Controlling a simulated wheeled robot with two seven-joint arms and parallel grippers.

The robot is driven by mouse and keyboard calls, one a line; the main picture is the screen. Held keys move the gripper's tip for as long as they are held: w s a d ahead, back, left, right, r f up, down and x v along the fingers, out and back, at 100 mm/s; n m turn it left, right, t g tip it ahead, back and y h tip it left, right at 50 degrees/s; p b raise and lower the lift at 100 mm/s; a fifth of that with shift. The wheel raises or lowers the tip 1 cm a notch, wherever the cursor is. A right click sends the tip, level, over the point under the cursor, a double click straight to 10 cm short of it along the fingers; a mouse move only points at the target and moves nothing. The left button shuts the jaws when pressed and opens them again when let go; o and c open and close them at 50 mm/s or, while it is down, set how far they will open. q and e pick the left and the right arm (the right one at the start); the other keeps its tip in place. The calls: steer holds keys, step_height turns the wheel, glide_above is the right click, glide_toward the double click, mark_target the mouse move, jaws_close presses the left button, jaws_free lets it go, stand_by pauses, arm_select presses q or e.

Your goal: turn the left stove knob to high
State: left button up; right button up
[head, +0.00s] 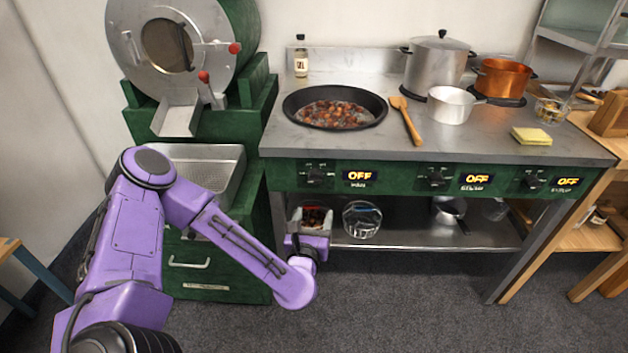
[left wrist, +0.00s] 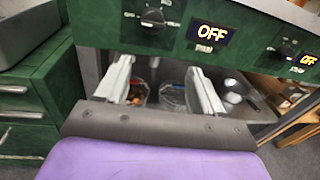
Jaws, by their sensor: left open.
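The left stove knob (head: 317,176) is a black dial on the green front panel, left of a display reading OFF (head: 360,176). In the left wrist view the knob (left wrist: 153,18) shows near the top, with its OFF display (left wrist: 212,36) to its right. My left gripper (left wrist: 160,75) is open, its two pale fingers apart with nothing held between them. It is below the panel and apart from the knob. In the head view its fingers are mostly hidden by my purple wrist. My right gripper is not in view.
A wide pan of chestnuts (head: 335,107) sits on the stove (head: 270,135) above the left knob. Two more knobs (head: 437,177) (head: 533,181) with OFF displays are to the right. A glass bowl (head: 361,219) stands on the lower shelf (head: 410,236). A green drawer unit (head: 215,268) stands at left.

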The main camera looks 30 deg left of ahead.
mark_target(314, 182)
arm_select(q)
steer(key=w+a, duration=0.2)
steer(key=w, duration=0.1)
steer(key=w+a+r+n+y+p, duration=0.1)
steer(key=w+a, duration=0.1)
steer(key=w, duration=0.1)
steer(key=w+a+n, duration=0.1)
steer(key=w+a, duration=0.1)
steer(key=w, duration=0.2)
steer(key=shift+a+r, duration=0.25)
steer(key=shift+r, duration=0.1)
steer(key=c, duration=1)
